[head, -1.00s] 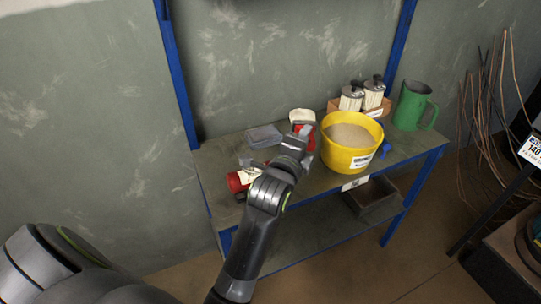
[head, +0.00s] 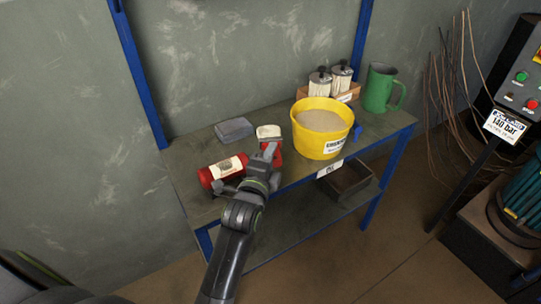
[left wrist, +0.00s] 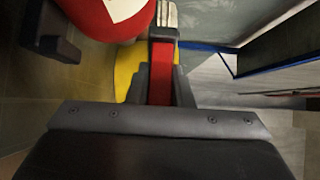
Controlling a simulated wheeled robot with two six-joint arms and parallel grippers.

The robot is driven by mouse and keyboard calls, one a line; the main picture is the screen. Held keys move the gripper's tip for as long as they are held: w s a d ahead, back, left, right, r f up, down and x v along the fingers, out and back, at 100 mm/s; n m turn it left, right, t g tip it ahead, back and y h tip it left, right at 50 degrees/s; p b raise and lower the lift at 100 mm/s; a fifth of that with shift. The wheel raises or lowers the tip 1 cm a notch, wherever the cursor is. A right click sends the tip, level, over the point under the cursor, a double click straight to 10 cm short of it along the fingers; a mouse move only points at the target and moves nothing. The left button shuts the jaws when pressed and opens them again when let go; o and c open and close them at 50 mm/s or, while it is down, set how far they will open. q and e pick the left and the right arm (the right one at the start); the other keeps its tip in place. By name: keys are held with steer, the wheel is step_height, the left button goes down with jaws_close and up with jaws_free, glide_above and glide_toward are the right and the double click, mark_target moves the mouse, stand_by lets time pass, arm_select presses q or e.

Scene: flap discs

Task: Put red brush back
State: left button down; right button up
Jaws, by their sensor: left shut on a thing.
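The red brush (head: 276,149) has a red handle and a pale bristle end (head: 268,131), which points up and away from me. My left gripper (head: 268,154) is shut on its handle, low over the left part of the bench, between a red cylinder and a yellow bucket. I cannot tell whether the brush touches the bench top. In the left wrist view the red handle (left wrist: 160,88) shows at the dark finger, with the pale bristles (left wrist: 167,14) beyond it. The finger hides part of the handle. My right gripper is not in view.
The red cylinder with a white label (head: 222,171) lies just left of the gripper. The yellow bucket (head: 321,145) of sand-like material stands to the right. A grey block (head: 234,129) lies behind.

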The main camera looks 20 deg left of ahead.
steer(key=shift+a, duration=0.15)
arm_select(q)
steer(key=shift+f, duration=0.6)
steer(key=c, duration=1.6)
jaws_free()
steer(key=o, duration=0.3)
steer(key=shift+r, duration=0.1)
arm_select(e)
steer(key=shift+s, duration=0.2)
